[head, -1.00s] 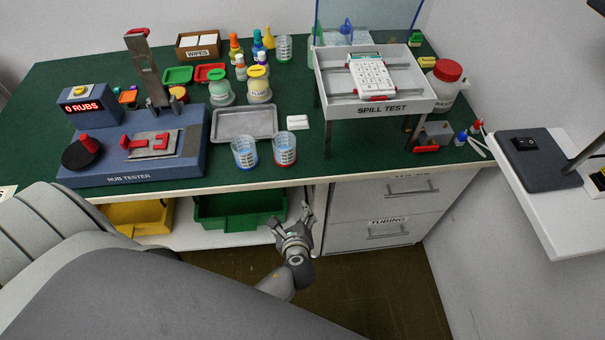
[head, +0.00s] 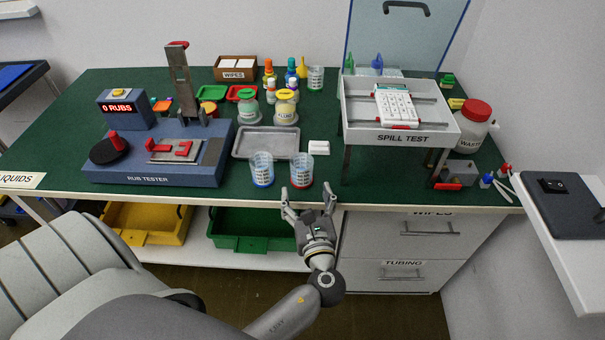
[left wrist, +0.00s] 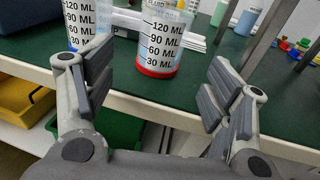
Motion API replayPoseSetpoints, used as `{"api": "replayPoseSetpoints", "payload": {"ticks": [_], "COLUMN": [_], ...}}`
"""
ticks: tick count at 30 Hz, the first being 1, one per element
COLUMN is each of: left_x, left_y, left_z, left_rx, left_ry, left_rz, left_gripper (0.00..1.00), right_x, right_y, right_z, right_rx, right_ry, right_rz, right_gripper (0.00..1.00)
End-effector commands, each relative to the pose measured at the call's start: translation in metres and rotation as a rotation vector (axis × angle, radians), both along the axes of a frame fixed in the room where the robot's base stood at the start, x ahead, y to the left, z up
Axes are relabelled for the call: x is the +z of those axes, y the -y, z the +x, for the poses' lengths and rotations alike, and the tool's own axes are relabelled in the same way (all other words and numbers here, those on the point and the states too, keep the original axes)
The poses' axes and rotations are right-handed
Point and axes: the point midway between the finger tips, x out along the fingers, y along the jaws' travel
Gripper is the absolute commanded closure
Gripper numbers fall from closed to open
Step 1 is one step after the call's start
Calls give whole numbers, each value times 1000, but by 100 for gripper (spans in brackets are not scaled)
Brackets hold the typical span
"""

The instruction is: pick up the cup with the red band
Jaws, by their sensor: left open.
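The cup with the red band (head: 301,172) is a clear measuring cup with printed marks and a red band at its base. It stands upright near the front edge of the green bench. In the left wrist view the cup (left wrist: 162,40) stands ahead, between and beyond the open fingers. My left gripper (head: 309,196) is open and empty at the bench's front edge, just in front of the cup, not touching it. It also shows in the left wrist view (left wrist: 158,92). A similar cup with a blue band (head: 262,170) stands just left of it. My right gripper is not in view.
A metal tray (head: 238,148) lies behind the cups. The spill test stand (head: 403,139) is to the right, the rub tester (head: 150,172) to the left. Below the bench edge are a green bin (head: 253,243) and drawers (head: 405,275). A white pad (head: 319,147) lies behind the red-band cup.

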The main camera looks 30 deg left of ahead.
Motion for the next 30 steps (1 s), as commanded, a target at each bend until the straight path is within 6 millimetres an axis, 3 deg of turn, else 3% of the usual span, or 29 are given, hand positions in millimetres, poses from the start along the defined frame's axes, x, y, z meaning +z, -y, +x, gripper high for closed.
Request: {"api": "replayPoseSetpoints", "payload": {"ticks": [18, 27, 30], "left_x": [-3, -5, -5], "left_y": [-50, -55, -55], "left_z": [57, 62, 62], "left_rx": [-1, -1, -1], "left_ry": [-1, -1, -1], "left_rz": [1, -2, -2], "left_gripper": [24, 24, 34], "right_x": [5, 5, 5], "right_y": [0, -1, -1], "right_z": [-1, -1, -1], "right_rx": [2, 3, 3], "right_ry": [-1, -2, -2], "right_rz": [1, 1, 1], "right_gripper": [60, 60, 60]}}
